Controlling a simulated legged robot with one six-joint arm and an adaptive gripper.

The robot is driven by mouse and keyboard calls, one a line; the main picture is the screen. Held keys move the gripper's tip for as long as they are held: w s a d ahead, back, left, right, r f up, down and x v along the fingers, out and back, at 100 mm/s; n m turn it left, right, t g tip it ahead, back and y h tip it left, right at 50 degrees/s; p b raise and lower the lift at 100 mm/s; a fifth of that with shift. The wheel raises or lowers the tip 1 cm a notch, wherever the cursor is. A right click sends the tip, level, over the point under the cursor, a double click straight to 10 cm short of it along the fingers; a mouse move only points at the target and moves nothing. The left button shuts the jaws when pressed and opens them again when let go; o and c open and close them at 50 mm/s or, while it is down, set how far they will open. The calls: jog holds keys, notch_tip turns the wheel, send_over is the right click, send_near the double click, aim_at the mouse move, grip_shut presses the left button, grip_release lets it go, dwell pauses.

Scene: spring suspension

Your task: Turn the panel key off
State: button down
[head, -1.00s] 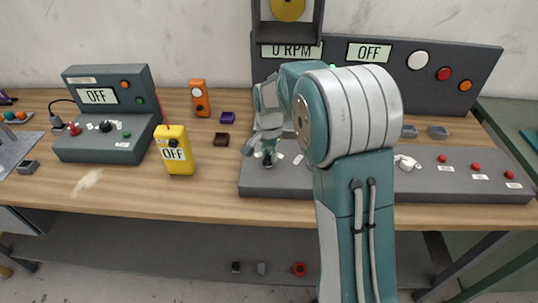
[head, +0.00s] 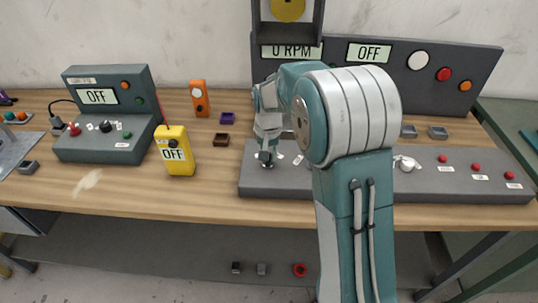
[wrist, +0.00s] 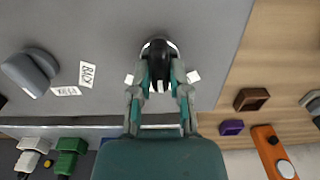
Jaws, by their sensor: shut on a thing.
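The panel key (wrist: 160,47), a dark round knob with a pale rim, stands on the grey sloping panel (head: 460,190) near its left end. My gripper (wrist: 160,80) is shut on it, one finger on each side, as the wrist view shows. Small white labels, too small to read, lie on both sides of the key. In the head view, my gripper (head: 266,158) points down at the panel and mostly hides the key. The upright display behind reads "0 RPM" (head: 290,51) and "OFF" (head: 369,52).
A grey knob (wrist: 32,70) sits beside the key on the panel. Red buttons (head: 476,167) are at the panel's right. A yellow meter (head: 176,152), an orange device (head: 199,99) and a grey box reading OFF (head: 97,97) stand to the left. My arm hides the panel's middle.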

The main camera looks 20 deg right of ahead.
jog(key=n, duration=0.6)
jog(key=shift+s+a+f, duration=0.15)
jog(key=shift+s+f, duration=0.05)
dwell(0.4)
jog(key=c, duration=0.6)
grip_release()
jog(key=shift+r, duration=0.1)
jog(key=shift+w+r, duration=0.1)
jog(key=shift+r, duration=0.35)
notch_tip(320, 180, up, 11)
